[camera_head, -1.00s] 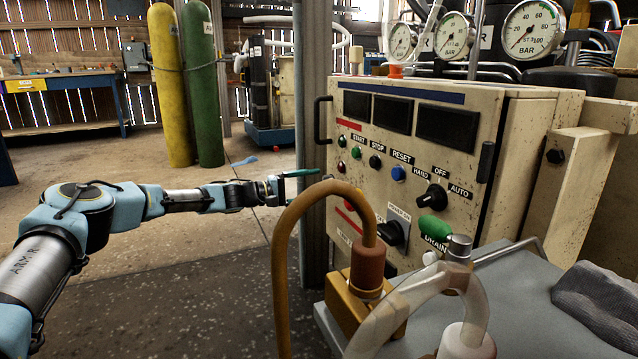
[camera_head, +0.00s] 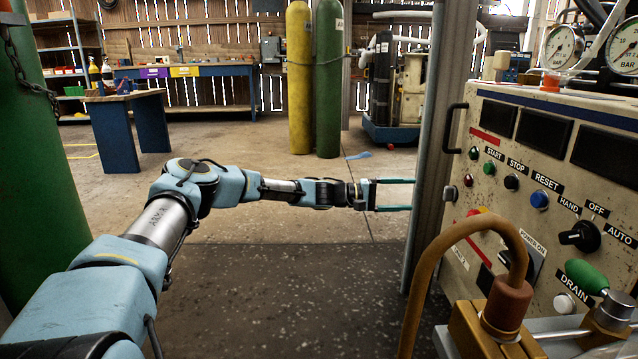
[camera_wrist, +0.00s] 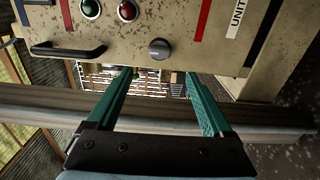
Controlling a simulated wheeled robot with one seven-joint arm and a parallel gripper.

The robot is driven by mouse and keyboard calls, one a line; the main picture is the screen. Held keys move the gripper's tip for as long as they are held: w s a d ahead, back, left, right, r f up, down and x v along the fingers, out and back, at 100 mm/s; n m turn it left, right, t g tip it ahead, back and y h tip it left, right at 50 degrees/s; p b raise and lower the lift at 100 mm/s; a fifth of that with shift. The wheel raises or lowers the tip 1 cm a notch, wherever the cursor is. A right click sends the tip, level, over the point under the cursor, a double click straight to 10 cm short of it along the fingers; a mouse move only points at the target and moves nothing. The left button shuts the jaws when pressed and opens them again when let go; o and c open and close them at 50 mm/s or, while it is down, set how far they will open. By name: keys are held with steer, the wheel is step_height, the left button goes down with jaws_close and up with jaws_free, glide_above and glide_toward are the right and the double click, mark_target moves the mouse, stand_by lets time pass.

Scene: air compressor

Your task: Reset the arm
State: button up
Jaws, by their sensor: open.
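My gripper (camera_head: 394,194) is stretched out to the right on my blue and grey arm. Its two green fingers are parallel, apart and empty. In the head view it is left of the metal post and the beige compressor panel (camera_head: 520,160). In the wrist view the open fingers (camera_wrist: 165,85) point toward the panel's edge, with a dark round knob (camera_wrist: 160,48) and a black handle (camera_wrist: 68,50) beyond them. I see no object between the fingers.
A metal post (camera_head: 440,130) stands between my gripper and the panel. A brown hose (camera_head: 425,260) arches in front of the panel. Yellow (camera_head: 300,80) and green (camera_head: 328,80) cylinders stand behind. A large green cylinder (camera_head: 40,190) is close at left. Open floor lies beyond my arm.

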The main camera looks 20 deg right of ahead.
steer(key=s+a+f+m+t+y, duration=0.1)
steer(key=s+a+f+y, duration=0.15)
steer(key=a, duration=0.35)
steer(key=s+a+f+m+y, duration=0.1)
steer(key=s+a+y, duration=0.1)
steer(key=a+y, duration=0.35)
steer(key=s+a+f+m+t+y, duration=0.1)
steer(key=s+a+f+y, duration=0.1)
steer(key=a, duration=0.6)
steer(key=w+a+r+n+t+y+p, duration=0.15)
steer(key=a+t+y, duration=0.25)
steer(key=a, duration=1.6)
steer(key=s+a+r+n+t+y, duration=0.1)
steer(key=s+a+r+n, duration=0.15)
steer(key=a, duration=0.65)
steer(key=s+a+r+n+t+y, duration=0.15)
steer(key=s+a+r, duration=0.25)
steer(key=a, duration=0.6)
step_height(320, 180, up, 39)
steer(key=s+p, duration=0.1)
steer(key=p, duration=3.7)
steer(key=shift+a+f, duration=0.2)
steer(key=shift+a, duration=0.05)
